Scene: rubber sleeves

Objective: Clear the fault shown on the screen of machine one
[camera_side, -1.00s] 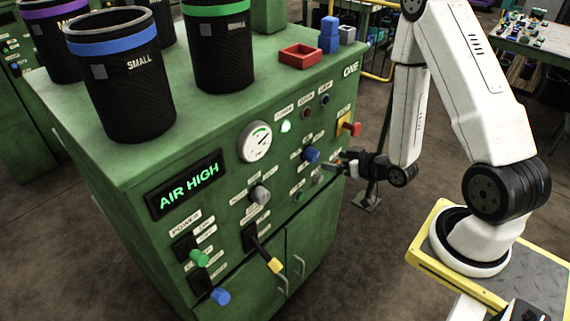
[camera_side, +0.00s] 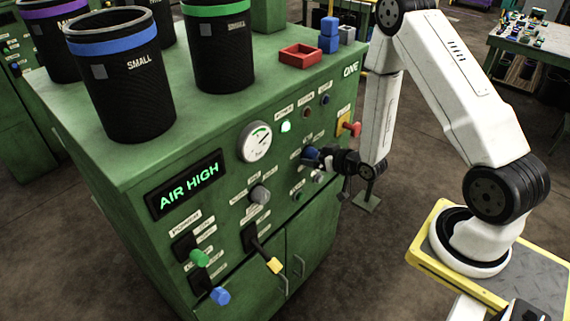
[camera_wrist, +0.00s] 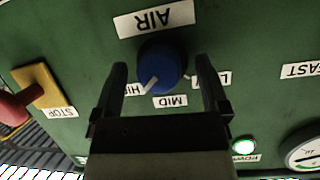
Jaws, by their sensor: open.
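The screen (camera_side: 187,184) of machine one (camera_side: 150,225) reads AIR HIGH in green letters. The blue AIR knob (camera_wrist: 163,60) is on the green panel between the HI, MID and L-marked labels in the wrist view. Its pale pointer is turned to the HI side. In the side view the blue knob (camera_side: 310,154) is at the tips of my gripper (camera_side: 325,158). My gripper (camera_wrist: 161,68) is open, one finger on each side of the knob with a gap showing at each side. The far end of the right-hand label is hidden by a finger.
A red STOP handle (camera_wrist: 14,108) on a yellow plate is beside the knob. A lit button (camera_wrist: 244,146) and a gauge (camera_wrist: 304,150) are on the same panel. Lower are a grey knob (camera_side: 260,194) and a yellow-tipped lever (camera_side: 274,265). Black bins (camera_side: 122,90) stand on top.

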